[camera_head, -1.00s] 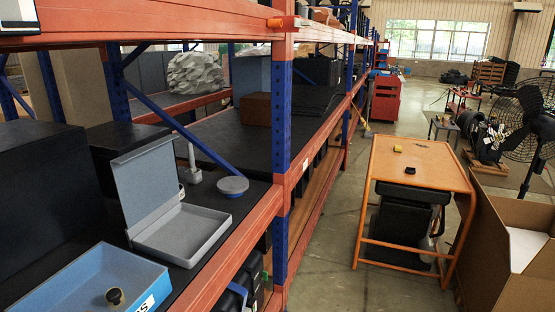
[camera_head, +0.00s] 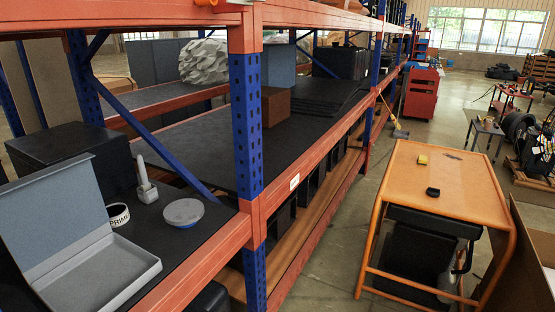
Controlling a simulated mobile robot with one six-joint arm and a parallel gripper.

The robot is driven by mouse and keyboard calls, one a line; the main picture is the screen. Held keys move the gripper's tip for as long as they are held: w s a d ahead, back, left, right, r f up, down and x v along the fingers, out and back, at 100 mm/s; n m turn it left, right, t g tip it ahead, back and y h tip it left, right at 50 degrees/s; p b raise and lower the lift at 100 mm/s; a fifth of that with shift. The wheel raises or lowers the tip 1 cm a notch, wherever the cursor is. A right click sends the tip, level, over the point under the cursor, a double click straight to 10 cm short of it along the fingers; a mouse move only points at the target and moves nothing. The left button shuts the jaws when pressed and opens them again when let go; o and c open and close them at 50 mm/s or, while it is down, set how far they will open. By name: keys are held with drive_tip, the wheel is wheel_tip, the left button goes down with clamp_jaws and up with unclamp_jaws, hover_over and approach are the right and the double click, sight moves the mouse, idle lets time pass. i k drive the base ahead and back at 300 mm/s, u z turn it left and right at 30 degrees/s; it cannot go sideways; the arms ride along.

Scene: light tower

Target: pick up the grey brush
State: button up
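A grey upright object (camera_head: 147,183) with a thin handle and a thicker block at its base stands on the dark shelf board at the left. It looks like the grey brush, but its bristles cannot be made out. A round grey lidded tin (camera_head: 184,211) is just right of it. A white tape roll (camera_head: 118,214) is to its left front. My gripper is not in view.
An open grey box (camera_head: 95,270) lies at the shelf's front left, with a black box (camera_head: 70,155) behind. A blue rack post (camera_head: 246,130) and orange beam (camera_head: 190,275) bound the shelf. An orange table (camera_head: 440,185) stands right, with clear floor between.

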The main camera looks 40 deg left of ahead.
sight(146, 186)
drive_tip(key=z, duration=0.05)
drive_tip(key=i, duration=1.6)
drive_tip(key=u, duration=3.25)
drive_tip(key=i, duration=0.85)
drive_tip(key=z, duration=0.15)
